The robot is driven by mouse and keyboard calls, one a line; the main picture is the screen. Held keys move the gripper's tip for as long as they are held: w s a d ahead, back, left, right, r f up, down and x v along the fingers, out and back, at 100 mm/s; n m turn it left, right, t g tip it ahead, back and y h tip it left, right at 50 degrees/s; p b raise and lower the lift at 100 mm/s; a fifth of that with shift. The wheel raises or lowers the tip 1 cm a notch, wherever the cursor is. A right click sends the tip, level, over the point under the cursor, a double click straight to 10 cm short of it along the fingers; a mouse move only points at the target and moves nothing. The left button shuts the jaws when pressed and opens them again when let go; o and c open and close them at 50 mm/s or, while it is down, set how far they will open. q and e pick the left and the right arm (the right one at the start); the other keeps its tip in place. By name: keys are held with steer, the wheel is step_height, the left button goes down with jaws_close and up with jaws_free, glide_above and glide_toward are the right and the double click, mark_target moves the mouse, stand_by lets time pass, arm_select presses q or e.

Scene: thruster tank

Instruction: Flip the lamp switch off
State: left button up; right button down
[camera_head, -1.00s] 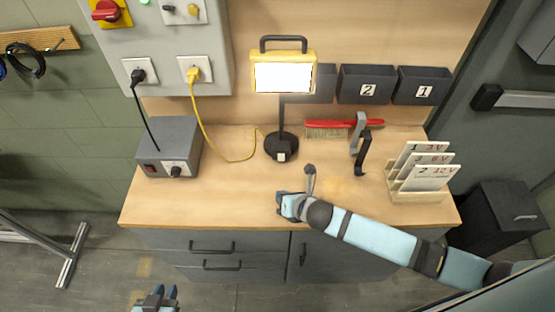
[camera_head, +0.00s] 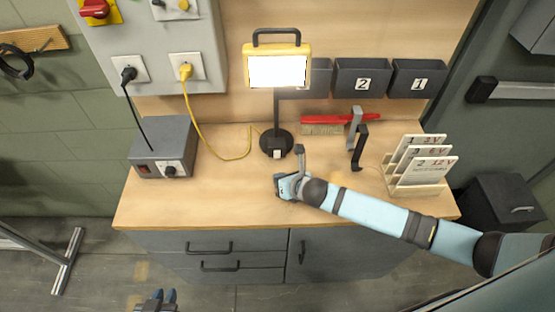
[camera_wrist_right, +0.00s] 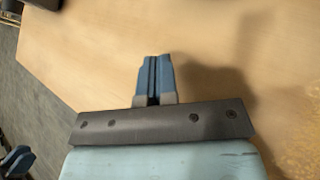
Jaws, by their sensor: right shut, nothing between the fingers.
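The lamp has a yellow-framed, brightly lit panel (camera_head: 277,71) on a dark stand with a round black base (camera_head: 274,141). A small whitish lamp switch (camera_head: 277,154) is at the front of the base; its position is too small to tell. My right gripper (camera_head: 280,187) is over the front of the bench, just in front of the base and apart from it. In the right wrist view its fingers (camera_wrist_right: 154,78) are shut with nothing between them. My left gripper (camera_head: 164,296) is low at the bottom edge, in front of the bench, with a small gap between its fingers.
The wooden bench (camera_head: 225,200) is clear at front left.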

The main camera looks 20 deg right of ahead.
mark_target(277, 154)
steer(key=w, duration=0.2)
steer(key=w+d, duration=0.1)
steer(key=shift+w+f+b, duration=0.2)
steer(key=shift+f+b, duration=0.05)
steer(key=shift+b, duration=0.15)
steer(key=shift+w+d+f, duration=0.1)
steer(key=shift+w+d, duration=0.1)
steer(key=shift+w, duration=0.45)
steer(key=shift+w, duration=0.1)
stand_by(1.1)
steer(key=shift+w, duration=0.1)
steer(key=shift+w+d, duration=0.1)
steer(key=shift+w, duration=0.1)
steer(key=shift+w, duration=0.3)
stand_by(0.6)
steer(key=shift+s, duration=0.15)
